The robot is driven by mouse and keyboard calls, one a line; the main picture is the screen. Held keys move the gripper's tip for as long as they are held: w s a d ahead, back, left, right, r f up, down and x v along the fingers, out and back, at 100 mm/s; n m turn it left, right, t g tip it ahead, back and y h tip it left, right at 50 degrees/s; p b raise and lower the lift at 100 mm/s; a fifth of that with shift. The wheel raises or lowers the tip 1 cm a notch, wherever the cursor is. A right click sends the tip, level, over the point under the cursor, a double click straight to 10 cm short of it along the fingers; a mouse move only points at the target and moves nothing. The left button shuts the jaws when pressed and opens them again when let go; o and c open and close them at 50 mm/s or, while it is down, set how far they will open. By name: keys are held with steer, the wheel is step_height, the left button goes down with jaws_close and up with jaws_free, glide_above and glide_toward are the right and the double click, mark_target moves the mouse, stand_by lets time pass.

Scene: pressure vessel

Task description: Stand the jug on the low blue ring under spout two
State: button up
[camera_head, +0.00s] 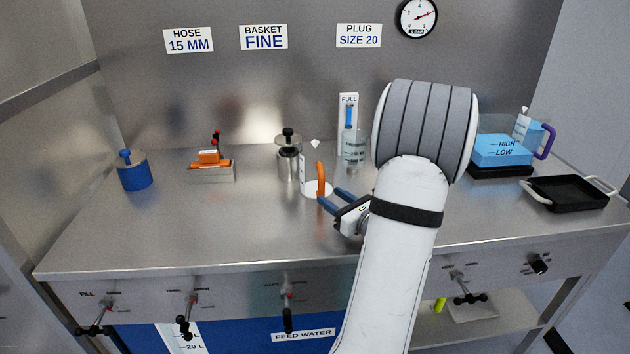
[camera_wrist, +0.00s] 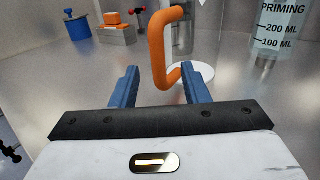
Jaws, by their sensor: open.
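What looks like a see-through jug stands upright on the bench near the middle. Its orange handle (camera_head: 321,178) and white base disc (camera_head: 312,188) show, but its clear walls are hard to make out. My gripper (camera_head: 328,196) is open at the handle, its blue fingers pointing away from me. In the wrist view the orange handle (camera_wrist: 157,50) rises between the two open fingertips (camera_wrist: 160,73), with gaps on both sides. The white disc (camera_wrist: 205,74) lies just beyond the right finger. I cannot make out the low blue ring or a numbered spout.
Behind stand a metal vessel (camera_head: 288,160) and a clear priming cylinder (camera_head: 354,150). A blue pot (camera_head: 134,171) and an orange-topped block (camera_head: 211,170) are at left. The bench's front left is clear.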

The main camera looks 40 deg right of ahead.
mark_target(324, 192)
steer(key=w, duration=0.5)
steer(key=shift+w+a+r, duration=0.1)
steer(key=shift+a+r, duration=0.05)
steer(key=shift+a, duration=0.05)
steer(key=shift+c, duration=0.3)
jaws_close()
